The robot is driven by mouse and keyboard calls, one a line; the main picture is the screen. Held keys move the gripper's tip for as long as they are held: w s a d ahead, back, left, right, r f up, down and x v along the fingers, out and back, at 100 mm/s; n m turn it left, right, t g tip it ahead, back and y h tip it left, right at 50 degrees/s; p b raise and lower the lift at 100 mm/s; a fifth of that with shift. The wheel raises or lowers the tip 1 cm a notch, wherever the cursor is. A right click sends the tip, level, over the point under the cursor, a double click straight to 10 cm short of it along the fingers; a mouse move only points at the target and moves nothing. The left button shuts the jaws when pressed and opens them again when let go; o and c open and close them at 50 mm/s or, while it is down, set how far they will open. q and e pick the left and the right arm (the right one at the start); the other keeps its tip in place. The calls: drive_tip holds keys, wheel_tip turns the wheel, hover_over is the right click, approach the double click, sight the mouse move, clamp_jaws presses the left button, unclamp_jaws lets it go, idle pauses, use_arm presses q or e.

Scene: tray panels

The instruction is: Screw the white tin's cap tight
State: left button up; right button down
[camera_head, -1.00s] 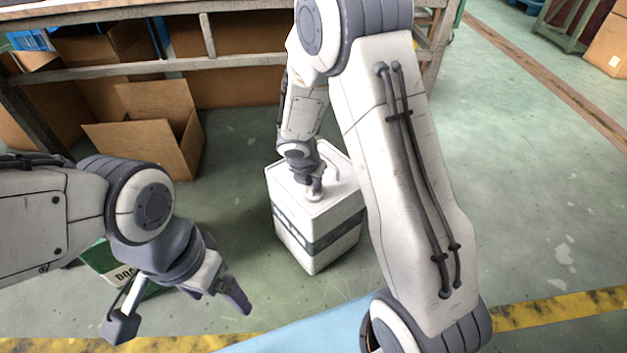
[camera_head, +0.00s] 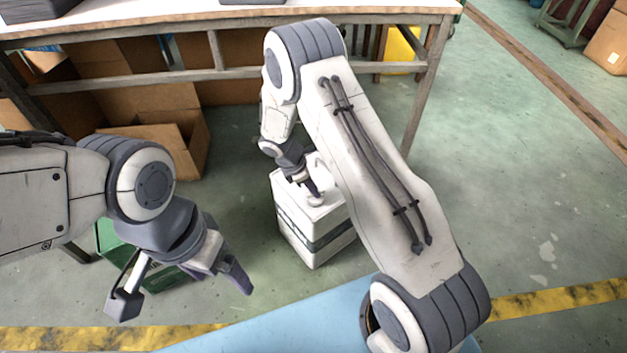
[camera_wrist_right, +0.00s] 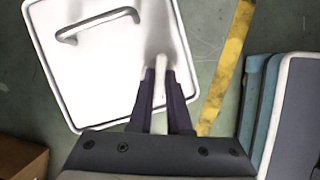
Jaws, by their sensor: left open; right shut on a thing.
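The white tin (camera_head: 330,246), a box-shaped can with a dark band, stands upright on the floor in the head view. Its white top with a wire handle shows in the right wrist view (camera_wrist_right: 105,75). My right gripper (camera_head: 313,192) reaches down to the tin's top and is shut on the small white cap (camera_head: 316,201). In the right wrist view the dark fingers (camera_wrist_right: 160,78) close on a pale piece; they hide most of the cap and its thread. My left gripper (camera_head: 184,294) is open and empty, left of the tin and apart from it.
A workbench (camera_head: 180,22) with cardboard boxes (camera_head: 165,140) under it stands behind the tin. A green crate (camera_head: 110,243) sits behind my left gripper. A yellow floor line (camera_head: 560,300) runs in front.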

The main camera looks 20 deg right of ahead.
drive_tip(key=m+g+p, duration=0.1)
drive_tip(key=m+p, duration=0.1)
drive_tip(key=m, duration=0.1)
drive_tip(key=shift+r, duration=0.15)
drive_tip(key=m+g+p, duration=0.1)
drive_tip(key=m, duration=0.1)
drive_tip(key=shift+w+m+y+p, duration=0.15)
drive_tip(key=shift+m+y+p, duration=0.15)
drive_tip(key=shift+m+y, duration=0.1)
drive_tip(key=m+g+y+p, duration=0.1)
drive_tip(key=m, duration=0.2)
drive_tip(key=shift+w+d, duration=0.1)
drive_tip(key=shift+d, duration=0.05)
drive_tip(key=shift+d+m+g+y, duration=0.1)
drive_tip(key=shift+m+g+y, duration=0.2)
drive_tip(key=shift+m, duration=0.85)
drive_tip(key=shift+m+g+y, duration=0.1)
drive_tip(key=shift+m+y, duration=0.3)
drive_tip(key=shift+m, duration=0.75)
drive_tip(key=c, duration=0.9)
unclamp_jaws()
drive_tip(key=shift+o, duration=0.2)
